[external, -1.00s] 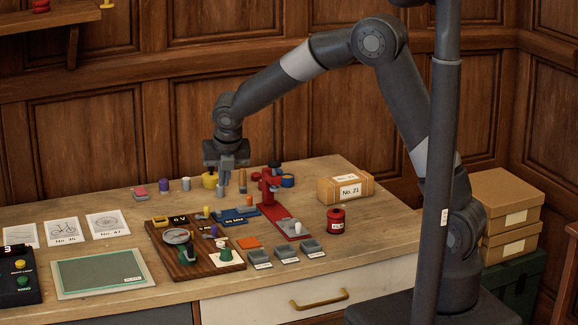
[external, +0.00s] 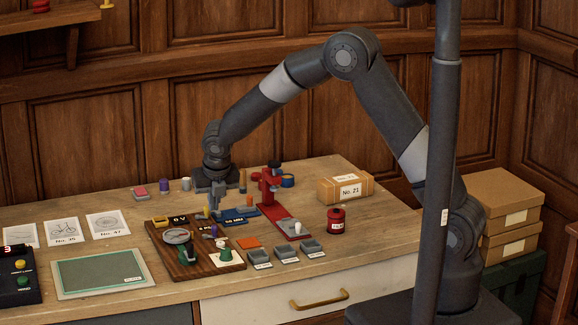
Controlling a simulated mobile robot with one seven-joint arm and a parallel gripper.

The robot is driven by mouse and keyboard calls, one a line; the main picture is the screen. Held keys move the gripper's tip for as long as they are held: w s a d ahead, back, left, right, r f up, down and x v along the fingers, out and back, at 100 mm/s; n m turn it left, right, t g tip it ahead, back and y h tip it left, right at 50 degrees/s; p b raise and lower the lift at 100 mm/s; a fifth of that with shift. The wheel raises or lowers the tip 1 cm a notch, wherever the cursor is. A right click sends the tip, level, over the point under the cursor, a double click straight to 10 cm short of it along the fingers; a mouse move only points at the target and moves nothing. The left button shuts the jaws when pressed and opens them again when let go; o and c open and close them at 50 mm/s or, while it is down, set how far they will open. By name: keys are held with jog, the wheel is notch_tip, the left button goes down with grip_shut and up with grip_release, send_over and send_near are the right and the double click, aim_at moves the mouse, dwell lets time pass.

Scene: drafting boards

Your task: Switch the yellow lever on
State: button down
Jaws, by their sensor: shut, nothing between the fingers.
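A wooden board (external: 215,262) lies on the bench. The small upright yellow piece (external: 206,212) near its back edge looks like the yellow lever. It is tiny here, and I cannot tell which way it is tilted. A short purple piece (external: 214,230) stands just in front of it. My gripper (external: 217,208) points down, shut and empty, close beside the yellow piece on its right. I cannot tell whether they touch.
The board also carries a battery marked 6 V (external: 178,219), a round dial (external: 177,237) and green parts. A blue block (external: 238,215) and a red stand (external: 270,190) are close on the right. Grey labelled blocks (external: 286,250) lie in front.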

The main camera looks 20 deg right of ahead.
jog(key=x, duration=0.3)
jog(key=shift+w+f, duration=0.1)
jog(key=shift+f, duration=0.3)
jog(key=w, duration=0.3)
jog(key=shift+w+f, duration=0.2)
jog(key=shift+f, duration=0.05)
jog(key=shift+w+d, duration=0.1)
jog(key=shift+w, duration=0.35)
jog(key=shift+w+d+n+y, duration=0.3)
jog(key=shift+d+n+y, duration=0.15)
jog(key=shift+n, duration=0.65)
jog(key=shift+w+d+n, duration=0.2)
jog(key=shift+d+n, duration=0.05)
jog(key=shift+n, duration=0.25)
jog(key=shift+w+d, duration=0.55)
jog(key=shift+w, duration=0.15)
jog(key=shift+w+d, duration=0.2)
jog(key=shift+w, duration=0.65)
